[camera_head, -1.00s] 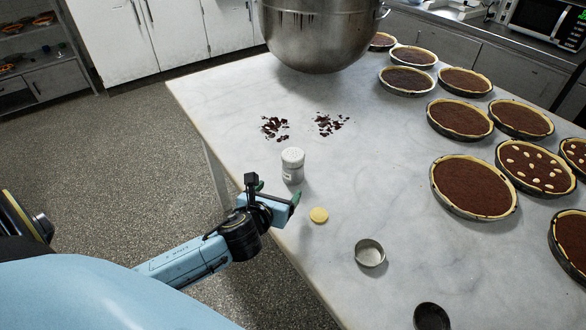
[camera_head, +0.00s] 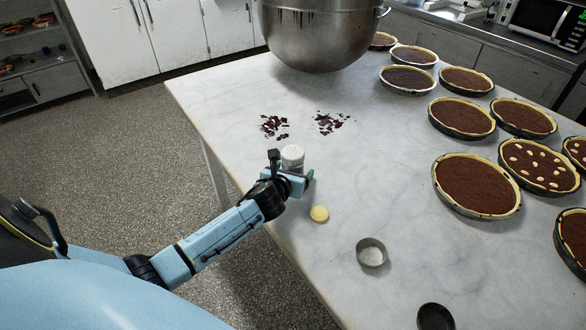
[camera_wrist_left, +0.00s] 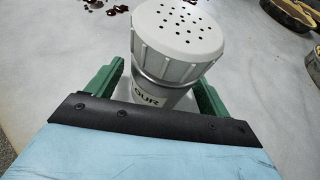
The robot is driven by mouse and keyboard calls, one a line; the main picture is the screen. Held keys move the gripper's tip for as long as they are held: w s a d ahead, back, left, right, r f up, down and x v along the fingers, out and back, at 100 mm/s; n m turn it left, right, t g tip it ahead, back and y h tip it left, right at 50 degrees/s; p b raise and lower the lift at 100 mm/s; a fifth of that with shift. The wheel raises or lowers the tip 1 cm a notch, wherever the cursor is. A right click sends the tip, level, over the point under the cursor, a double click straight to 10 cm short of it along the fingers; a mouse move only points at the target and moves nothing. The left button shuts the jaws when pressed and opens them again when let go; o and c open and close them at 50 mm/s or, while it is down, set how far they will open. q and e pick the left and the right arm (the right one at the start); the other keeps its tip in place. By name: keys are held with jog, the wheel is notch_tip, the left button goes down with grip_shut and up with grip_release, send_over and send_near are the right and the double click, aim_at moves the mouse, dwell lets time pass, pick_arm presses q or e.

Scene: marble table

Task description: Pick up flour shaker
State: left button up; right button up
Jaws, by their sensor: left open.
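The flour shaker (camera_head: 293,156) is a white and grey cylinder with a perforated lid, standing upright near the left edge of the marble table. In the left wrist view the shaker (camera_wrist_left: 178,42) shows its holed cap and part of a label reading "OUR". My left gripper (camera_head: 296,178) is at the near side of the shaker, hiding its lower part in the head view. Its green fingers (camera_wrist_left: 155,88) are open, one on each side of the shaker's body. Whether they touch it cannot be told. My right gripper is not in view.
A yellow disc (camera_head: 319,214), a small metal cup of white powder (camera_head: 371,252) and a dark round container (camera_head: 435,317) lie nearer on the table (camera_head: 385,160). Chocolate shavings (camera_head: 330,122) and a large steel bowl (camera_head: 320,35) are beyond. Several chocolate tarts (camera_head: 476,184) line the right.

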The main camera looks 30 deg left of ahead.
aim_at(296, 154)
pick_arm(q)
jog(key=shift+w, duration=0.15)
jog(key=shift+a+f, duration=0.1)
jog(key=c, duration=1.1)
jog(key=shift+c, duration=0.4)
jog(key=shift+r, duration=0.35)
notch_tip(296, 154, up, 8)
jog(key=shift+f+p, duration=0.15)
jog(key=shift+p, duration=1.1)
jog(key=shift+d+r+p, duration=0.3)
jog(key=shift+d+r, duration=0.3)
jog(key=shift+r, duration=0.1)
jog(key=s+d+r+n+g+h+p, duration=0.1)
jog(key=s+d+n+g+h, duration=0.1)
jog(key=d, duration=0.9)
jog(key=s+d+r+n+g+h+p, duration=0.1)
jog(key=s+d+n+h, duration=0.3)
jog(key=d, duration=0.7)
jog(key=s+d+r+n+g+h+p, duration=0.1)
jog(key=s+d+n+g+h+p, duration=0.2)
jog(key=s+d+h, duration=0.3)
jog(key=s+d, duration=0.2)
jog(key=d, duration=0.3)
jog(key=shift+h, duration=0.3)
